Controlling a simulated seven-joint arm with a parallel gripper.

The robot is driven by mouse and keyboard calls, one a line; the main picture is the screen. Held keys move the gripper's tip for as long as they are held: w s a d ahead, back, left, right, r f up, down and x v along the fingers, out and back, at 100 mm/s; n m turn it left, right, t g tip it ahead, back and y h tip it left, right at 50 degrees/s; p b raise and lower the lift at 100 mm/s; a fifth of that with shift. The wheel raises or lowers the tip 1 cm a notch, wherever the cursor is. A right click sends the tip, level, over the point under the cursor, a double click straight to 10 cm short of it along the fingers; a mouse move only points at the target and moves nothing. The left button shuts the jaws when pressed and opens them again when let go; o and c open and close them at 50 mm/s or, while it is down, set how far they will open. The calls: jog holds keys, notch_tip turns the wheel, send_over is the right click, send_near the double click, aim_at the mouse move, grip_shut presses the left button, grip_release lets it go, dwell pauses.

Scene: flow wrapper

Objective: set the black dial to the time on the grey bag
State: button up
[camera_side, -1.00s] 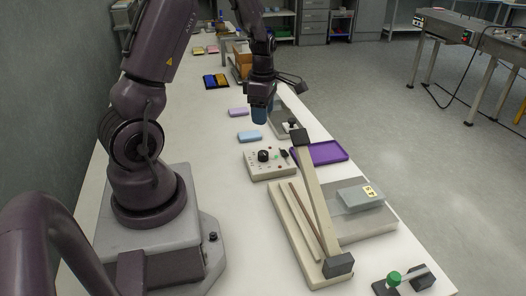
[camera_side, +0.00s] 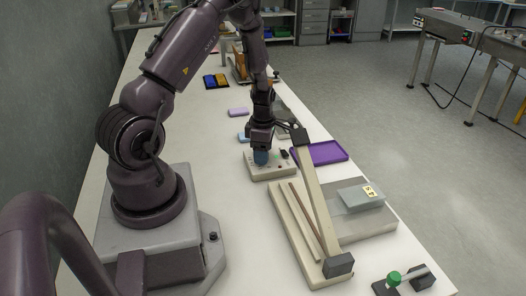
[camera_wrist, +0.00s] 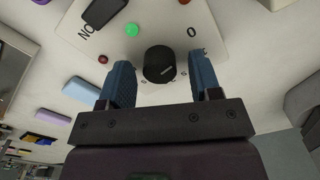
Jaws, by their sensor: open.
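The black dial (camera_wrist: 159,64) sits on a cream control panel (camera_side: 281,172), and a pale mark shows on the knob in the wrist view. My gripper (camera_wrist: 163,82) is open, with its blue fingers on either side of the dial, apart from it. In the side view my gripper (camera_side: 261,158) is low over the panel and hides the dial. The grey bag (camera_side: 359,199) lies on a grey plate at the right, with a yellow label (camera_side: 369,190); its writing is too small to read.
The panel also has a green button (camera_wrist: 131,29), a red button (camera_wrist: 102,59) and a black switch (camera_wrist: 104,12). A long cream sealer arm (camera_side: 318,200) stands just right of the panel. A purple tray (camera_side: 320,153) and a blue bag (camera_wrist: 80,89) lie close by.

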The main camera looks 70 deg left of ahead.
jog(key=shift+f, duration=0.1)
jog(key=c, duration=0.9)
jog(key=shift+c, duration=0.2)
